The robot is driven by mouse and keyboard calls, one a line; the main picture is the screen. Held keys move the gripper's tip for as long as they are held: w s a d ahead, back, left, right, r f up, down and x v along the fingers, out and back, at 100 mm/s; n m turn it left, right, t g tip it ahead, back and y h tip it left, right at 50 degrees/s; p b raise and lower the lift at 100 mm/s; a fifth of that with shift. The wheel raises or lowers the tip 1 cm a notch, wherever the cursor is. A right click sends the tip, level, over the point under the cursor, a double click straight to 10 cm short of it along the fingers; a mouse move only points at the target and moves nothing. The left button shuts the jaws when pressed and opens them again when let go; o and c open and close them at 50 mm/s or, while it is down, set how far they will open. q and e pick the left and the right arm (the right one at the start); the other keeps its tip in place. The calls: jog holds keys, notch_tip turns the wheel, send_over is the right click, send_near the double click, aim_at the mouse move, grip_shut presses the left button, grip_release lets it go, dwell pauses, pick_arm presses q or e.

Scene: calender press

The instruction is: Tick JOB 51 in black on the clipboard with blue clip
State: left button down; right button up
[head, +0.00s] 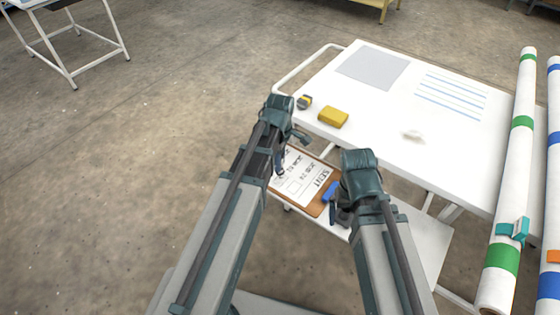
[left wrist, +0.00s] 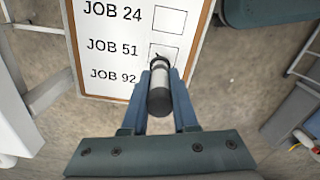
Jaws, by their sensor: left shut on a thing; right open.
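The clipboard with the blue clip (head: 330,191) lies on a low white shelf, its brown board holding a white sheet headed SENT. In the left wrist view the clipboard's sheet (left wrist: 108,62) shows JOB 24, JOB 51 and JOB 92. My left gripper (head: 280,165) is over the sheet. It is shut on a marker (left wrist: 160,92) with a pale body and black end. The marker's dark tip is at the JOB 51 box (left wrist: 167,49) and covers part of it; contact is unclear. The JOB 92 box is hidden. My right gripper (head: 338,212) is open beside the clip.
A white table (head: 375,140) stands behind the clipboard, with a yellow block (head: 333,117), a small tape measure (head: 304,102), a grey sheet (head: 373,67) and a crumpled pale thing (head: 413,136). Banded white rolls (head: 512,180) stand at the right.

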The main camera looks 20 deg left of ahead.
pick_arm(q)
jog(key=shift+s, duration=0.15)
jog(key=shift+s+d, duration=0.2)
jog(key=shift+s, duration=0.15)
pick_arm(e)
jog(key=shift+r, duration=0.1)
pick_arm(q)
jog(key=shift+s, duration=0.2)
dwell(1.4)
jog(key=shift+s+d, duration=0.15)
jog(key=shift+s, duration=0.2)
jog(key=shift+r, duration=0.15)
dwell(0.7)
notch_tip(320, 180, up, 6)
jog(key=p, duration=0.6)
pick_arm(e)
notch_tip(320, 180, up, 6)
jog(key=shift+f, duration=0.1)
